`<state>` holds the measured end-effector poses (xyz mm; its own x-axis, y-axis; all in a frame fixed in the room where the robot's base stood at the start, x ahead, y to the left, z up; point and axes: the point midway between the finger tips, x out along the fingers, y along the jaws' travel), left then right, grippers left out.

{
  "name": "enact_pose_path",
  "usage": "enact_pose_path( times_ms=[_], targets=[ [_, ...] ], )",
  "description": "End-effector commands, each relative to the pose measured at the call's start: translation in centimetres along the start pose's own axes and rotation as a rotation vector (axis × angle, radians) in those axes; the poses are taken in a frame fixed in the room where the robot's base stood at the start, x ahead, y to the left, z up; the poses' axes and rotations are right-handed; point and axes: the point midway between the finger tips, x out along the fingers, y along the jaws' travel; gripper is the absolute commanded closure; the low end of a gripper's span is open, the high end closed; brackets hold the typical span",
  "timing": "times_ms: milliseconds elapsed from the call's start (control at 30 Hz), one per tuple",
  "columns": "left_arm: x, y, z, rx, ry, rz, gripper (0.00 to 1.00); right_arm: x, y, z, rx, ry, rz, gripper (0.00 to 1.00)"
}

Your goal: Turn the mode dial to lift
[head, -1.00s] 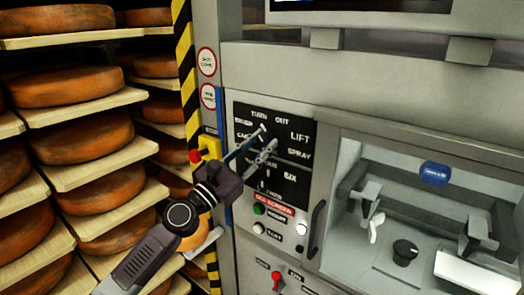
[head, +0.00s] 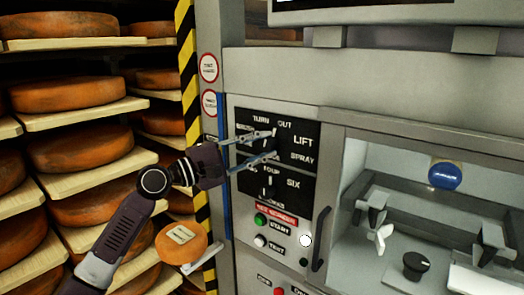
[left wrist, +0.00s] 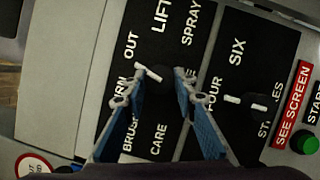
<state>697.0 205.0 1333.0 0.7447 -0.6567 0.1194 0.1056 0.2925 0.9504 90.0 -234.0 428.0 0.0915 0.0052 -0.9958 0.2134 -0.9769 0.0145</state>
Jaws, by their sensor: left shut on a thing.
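The mode dial (left wrist: 160,88) is a dark knob on a black panel, ringed by the labels TURN, OUT, LIFT, SPRAY, CARE and BRUSH. Its white mark points about toward OUT, not LIFT. My left gripper (head: 274,144) reaches it from the left in the head view, with one finger above and one below. In the left wrist view my left gripper (left wrist: 160,82) is shut on the dial, its fingertips on either side. The dark knob barely stands out from the panel. My right gripper is not in view.
A second dial (left wrist: 245,102) with FOUR and SIX sits beside the mode dial. Below are a green START button (head: 260,220), a TEST button (head: 260,241) and a dark handle (head: 320,238). Cheese wheels (head: 76,145) fill shelves on the left. A glazed chamber stands right.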

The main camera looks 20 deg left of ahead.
Motion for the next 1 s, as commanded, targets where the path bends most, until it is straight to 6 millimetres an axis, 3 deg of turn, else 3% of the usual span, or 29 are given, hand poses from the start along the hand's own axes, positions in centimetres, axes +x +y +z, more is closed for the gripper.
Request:
enact_pose_path(
  times_ms=[600,1000],
  targets=[
    [0.1,0.6,0.2,0.534,-0.002,-0.226,0.98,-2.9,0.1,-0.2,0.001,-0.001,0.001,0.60],
    [0.1,0.4,0.3,0.766,-0.003,-0.323,0.98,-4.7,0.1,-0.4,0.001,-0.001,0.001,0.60]
  ],
)
